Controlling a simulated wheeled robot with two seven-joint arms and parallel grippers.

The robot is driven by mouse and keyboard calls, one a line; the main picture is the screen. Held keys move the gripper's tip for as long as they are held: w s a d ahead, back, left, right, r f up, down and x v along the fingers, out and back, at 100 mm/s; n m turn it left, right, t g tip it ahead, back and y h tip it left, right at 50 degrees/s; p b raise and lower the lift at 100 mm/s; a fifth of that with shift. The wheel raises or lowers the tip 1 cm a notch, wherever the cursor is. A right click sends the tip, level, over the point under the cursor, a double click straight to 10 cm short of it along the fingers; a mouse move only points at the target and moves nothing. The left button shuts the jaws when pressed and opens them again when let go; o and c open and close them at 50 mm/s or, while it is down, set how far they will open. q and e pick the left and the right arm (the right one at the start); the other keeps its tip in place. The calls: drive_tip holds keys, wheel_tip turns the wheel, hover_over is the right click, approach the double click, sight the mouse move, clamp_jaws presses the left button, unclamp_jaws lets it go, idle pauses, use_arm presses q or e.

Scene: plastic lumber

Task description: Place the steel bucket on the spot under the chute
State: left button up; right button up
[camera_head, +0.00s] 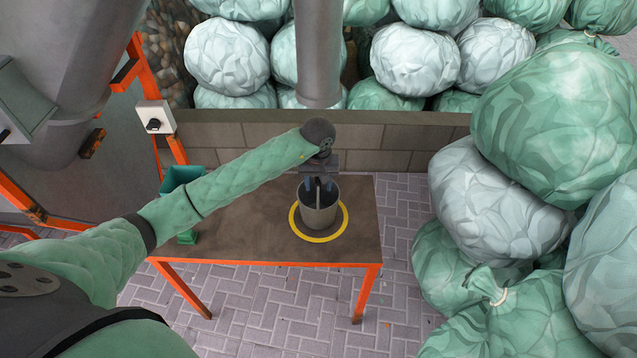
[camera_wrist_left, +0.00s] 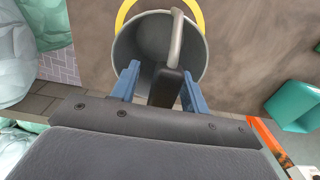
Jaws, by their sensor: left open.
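The grey steel bucket (camera_head: 319,212) stands upright on the table inside the yellow ring (camera_head: 297,229), which marks the spot. The grey chute (camera_head: 318,60) hangs from above, over the back of the table. My left gripper (camera_head: 317,184) is open at the bucket's top, with its two blue fingers apart. In the left wrist view the bucket (camera_wrist_left: 147,42) shows its inside, and its handle with a dark grip runs between the fingers of my left gripper (camera_wrist_left: 160,84). I cannot tell whether a finger touches the handle. My right gripper is not in view.
The brown table (camera_head: 250,230) has orange legs. A green container (camera_head: 181,178) stands at its left end. White and green sacks (camera_head: 490,205) crowd the right side. A low block wall (camera_head: 260,133) runs behind the table. The table's left part is mostly clear.

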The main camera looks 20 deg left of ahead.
use_arm(q)
drive_tip(key=shift+r, duration=0.4)
drive_tip(key=shift+r+p, duration=0.5)
drive_tip(key=shift+r, duration=3)
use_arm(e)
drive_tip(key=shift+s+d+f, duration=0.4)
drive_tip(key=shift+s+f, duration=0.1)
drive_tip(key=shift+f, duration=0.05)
use_arm(q)
drive_tip(key=shift+a, duration=0.1)
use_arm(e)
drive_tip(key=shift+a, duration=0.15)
